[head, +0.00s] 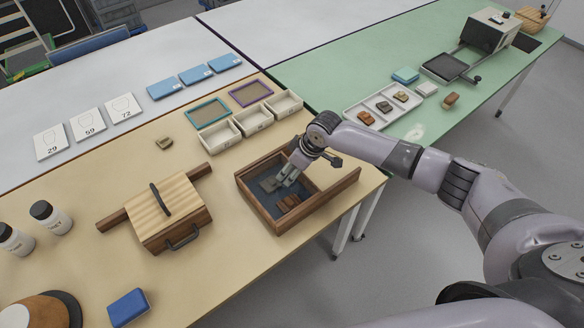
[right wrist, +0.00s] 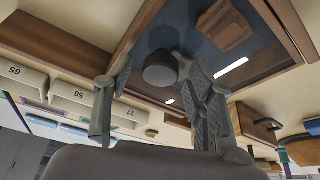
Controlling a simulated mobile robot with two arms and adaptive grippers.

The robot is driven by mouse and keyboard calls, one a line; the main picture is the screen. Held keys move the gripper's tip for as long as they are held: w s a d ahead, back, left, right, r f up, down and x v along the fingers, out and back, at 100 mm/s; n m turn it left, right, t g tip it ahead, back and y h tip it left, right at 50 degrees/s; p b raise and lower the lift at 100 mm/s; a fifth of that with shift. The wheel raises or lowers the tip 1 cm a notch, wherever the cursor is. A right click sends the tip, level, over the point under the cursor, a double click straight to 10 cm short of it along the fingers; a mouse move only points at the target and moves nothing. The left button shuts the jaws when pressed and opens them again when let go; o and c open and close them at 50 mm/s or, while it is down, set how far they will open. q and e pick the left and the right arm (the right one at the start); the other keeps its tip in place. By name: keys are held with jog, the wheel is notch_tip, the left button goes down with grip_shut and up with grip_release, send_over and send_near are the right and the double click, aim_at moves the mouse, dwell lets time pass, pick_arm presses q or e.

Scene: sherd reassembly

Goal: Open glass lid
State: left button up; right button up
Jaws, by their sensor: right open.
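A wooden box (head: 245,190) with a dark blue inside stands near the table's right edge. Its clear glass lid (right wrist: 232,68) shows by white reflections in the right wrist view, with a dark round knob (right wrist: 160,69) on it. Brown pieces (head: 288,202) lie inside, seen through the glass; one also shows in the right wrist view (right wrist: 224,27). My right gripper (head: 279,183) is over the box. In the right wrist view its open fingers (right wrist: 157,78) are on either side of the knob; I cannot tell whether they touch it. My left gripper is out of view.
A striped wooden box (head: 170,215) with handles stands to the left. Several small white bins (head: 253,122) and two framed trays (head: 208,112) are behind. A blue block (head: 128,307) lies at the front. Table space between the two boxes is clear.

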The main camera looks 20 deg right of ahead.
grip_shut()
dwell(0.5)
